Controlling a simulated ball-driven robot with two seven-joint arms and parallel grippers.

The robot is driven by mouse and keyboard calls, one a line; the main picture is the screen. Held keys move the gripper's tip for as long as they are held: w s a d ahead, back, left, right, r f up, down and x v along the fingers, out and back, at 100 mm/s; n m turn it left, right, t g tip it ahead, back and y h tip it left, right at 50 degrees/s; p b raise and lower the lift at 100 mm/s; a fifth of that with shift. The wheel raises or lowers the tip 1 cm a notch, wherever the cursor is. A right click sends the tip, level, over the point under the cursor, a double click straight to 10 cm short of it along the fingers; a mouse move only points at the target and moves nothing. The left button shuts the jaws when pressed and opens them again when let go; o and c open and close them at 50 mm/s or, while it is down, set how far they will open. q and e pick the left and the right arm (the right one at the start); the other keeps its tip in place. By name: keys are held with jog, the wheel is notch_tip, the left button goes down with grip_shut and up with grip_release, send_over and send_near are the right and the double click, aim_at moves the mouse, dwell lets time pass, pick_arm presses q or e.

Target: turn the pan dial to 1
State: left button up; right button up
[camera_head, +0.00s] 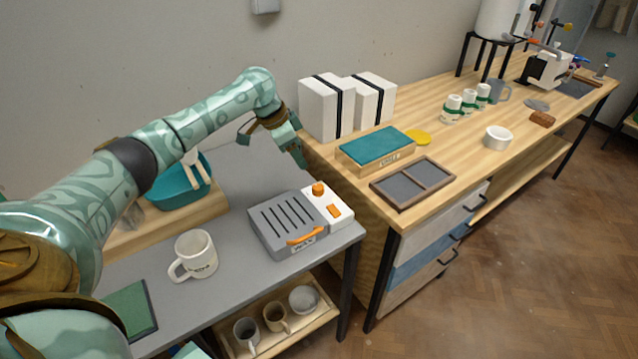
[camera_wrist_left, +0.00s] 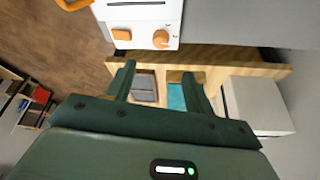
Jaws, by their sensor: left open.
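The pan dial (camera_head: 318,188) is a round orange knob on the white control panel (camera_head: 337,211) at the right end of a grey slotted electric pan (camera_head: 280,222). In the left wrist view the dial (camera_wrist_left: 161,38) shows just beyond the fingertips, with small marks around it too small to read. My left gripper (camera_head: 299,160) is dark green, empty and hangs above and behind the dial, apart from it. Its two fingers (camera_wrist_left: 160,75) stand open in the wrist view. My right gripper is not in view.
An orange switch (camera_head: 334,211) sits beside the dial, and an orange handle (camera_head: 304,236) is on the pan's front. A white mug (camera_head: 198,255) stands left on the grey table. White boxes (camera_head: 326,108) and a teal-topped box (camera_head: 375,146) stand on the wooden bench close to the gripper.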

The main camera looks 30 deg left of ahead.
pick_arm(q)
jog(key=b, duration=0.2)
send_near(318, 187)
jog(key=f, duration=0.1)
jog(key=b+x, duration=0.3)
jog(key=x, duration=0.5)
jog(key=shift+w+r, duration=0.1)
jog(key=shift+w, duration=0.1)
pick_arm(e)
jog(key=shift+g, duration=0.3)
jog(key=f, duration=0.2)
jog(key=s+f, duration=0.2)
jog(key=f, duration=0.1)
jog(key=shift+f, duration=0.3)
pick_arm(q)
jog(key=shift+r, duration=0.1)
jog(key=c, duration=1)
jog(key=shift+o, duration=0.2)
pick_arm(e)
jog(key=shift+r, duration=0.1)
